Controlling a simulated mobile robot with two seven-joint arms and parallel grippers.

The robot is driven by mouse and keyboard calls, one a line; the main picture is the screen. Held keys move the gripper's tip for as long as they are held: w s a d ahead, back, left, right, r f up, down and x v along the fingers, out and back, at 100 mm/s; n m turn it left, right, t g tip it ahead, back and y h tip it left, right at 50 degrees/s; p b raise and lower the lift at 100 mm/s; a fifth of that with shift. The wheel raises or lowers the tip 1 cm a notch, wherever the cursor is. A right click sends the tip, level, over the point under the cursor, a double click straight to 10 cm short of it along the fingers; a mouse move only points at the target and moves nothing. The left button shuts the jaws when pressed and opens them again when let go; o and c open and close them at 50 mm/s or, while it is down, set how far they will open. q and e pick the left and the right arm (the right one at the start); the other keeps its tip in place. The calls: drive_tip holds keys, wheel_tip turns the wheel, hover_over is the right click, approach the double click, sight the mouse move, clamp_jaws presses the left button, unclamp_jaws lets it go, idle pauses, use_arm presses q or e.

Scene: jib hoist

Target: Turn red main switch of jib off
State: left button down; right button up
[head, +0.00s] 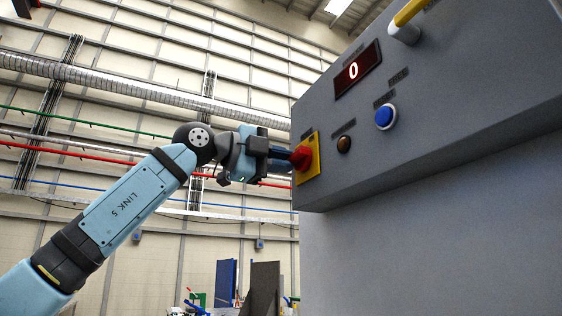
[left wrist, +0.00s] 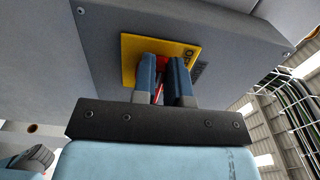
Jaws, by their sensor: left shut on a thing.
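The red main switch (head: 301,158) sits on a yellow plate (head: 312,168) at the left end of the grey control panel (head: 440,110). My left gripper (head: 291,160) reaches it from the left and is shut on the red switch knob. In the left wrist view, the two blue fingers (left wrist: 165,82) stand on either side of the red knob (left wrist: 161,63), in front of the yellow plate (left wrist: 130,50). The fingers hide most of the knob, so its exact angle cannot be told. My right gripper is not in view.
Right of the switch, the panel carries a dark amber lamp (head: 344,144), a blue button (head: 386,116), a red display reading 0 (head: 358,70) and a yellow-and-white handle (head: 405,28). Boards and racks (head: 262,285) stand far behind. Space left of the panel is open.

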use_arm(q)
drive_tip(key=c, duration=1.1)
unclamp_jaws()
drive_tip(key=shift+c, duration=0.2)
drive_tip(key=v, duration=1.4)
drive_tip(key=shift+b, duration=0.3)
